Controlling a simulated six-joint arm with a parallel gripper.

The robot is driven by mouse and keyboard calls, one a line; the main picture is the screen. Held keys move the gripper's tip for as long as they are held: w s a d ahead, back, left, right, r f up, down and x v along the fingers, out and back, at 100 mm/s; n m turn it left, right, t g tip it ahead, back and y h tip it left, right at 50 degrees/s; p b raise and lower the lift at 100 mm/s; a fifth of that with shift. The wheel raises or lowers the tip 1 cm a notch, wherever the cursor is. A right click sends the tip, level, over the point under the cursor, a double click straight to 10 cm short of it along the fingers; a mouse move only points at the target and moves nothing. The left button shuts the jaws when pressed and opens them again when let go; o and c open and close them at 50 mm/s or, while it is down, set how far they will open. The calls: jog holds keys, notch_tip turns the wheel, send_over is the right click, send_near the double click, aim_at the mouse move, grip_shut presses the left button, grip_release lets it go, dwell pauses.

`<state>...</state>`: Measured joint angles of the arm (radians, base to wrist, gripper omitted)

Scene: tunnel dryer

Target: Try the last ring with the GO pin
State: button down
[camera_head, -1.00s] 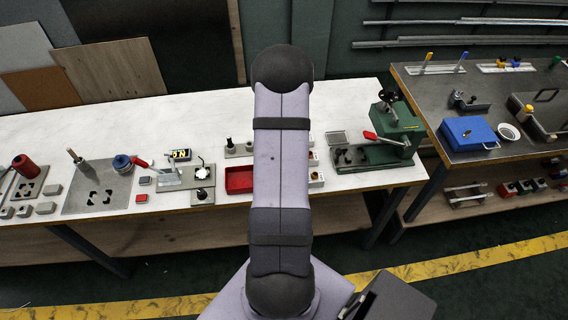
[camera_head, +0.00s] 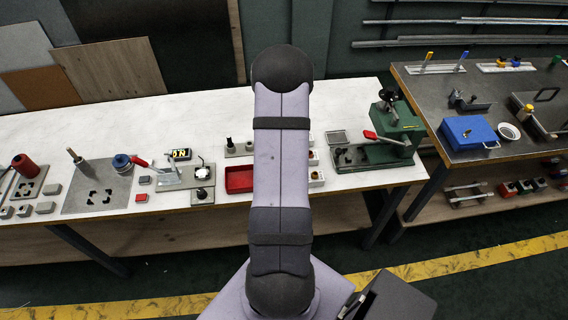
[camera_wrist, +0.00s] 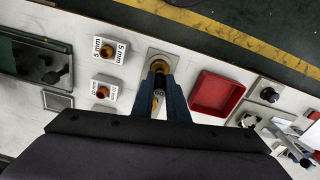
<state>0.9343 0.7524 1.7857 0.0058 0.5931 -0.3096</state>
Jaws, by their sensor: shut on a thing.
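In the wrist view my gripper (camera_wrist: 160,98) is shut on a dark, slim pin (camera_wrist: 159,82) between its two blue-grey fingers. No GO marking on it can be read. The pin's far end is over a square beige block (camera_wrist: 152,53) with a copper-coloured round part, perhaps a ring. I cannot tell whether the pin is inside it. Copper-coloured rings sit on the white "5 mm" block (camera_wrist: 110,58) and the "10 mm" block (camera_wrist: 107,85). In the head view my arm hides the gripper and the beige block.
A red tray (camera_wrist: 217,93) lies right of the beige block; it also shows in the head view (camera_head: 239,179). A small stand (camera_head: 239,149) with dark upright pieces is behind it.

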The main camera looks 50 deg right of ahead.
jog(key=shift+f+b, duration=1.2)
jog(key=shift+f, duration=0.65)
dwell(0.8)
jog(key=shift+r, duration=0.15)
dwell(1.1)
jog(key=shift+r+p, duration=2.15)
jog(key=shift+r, duration=0.5)
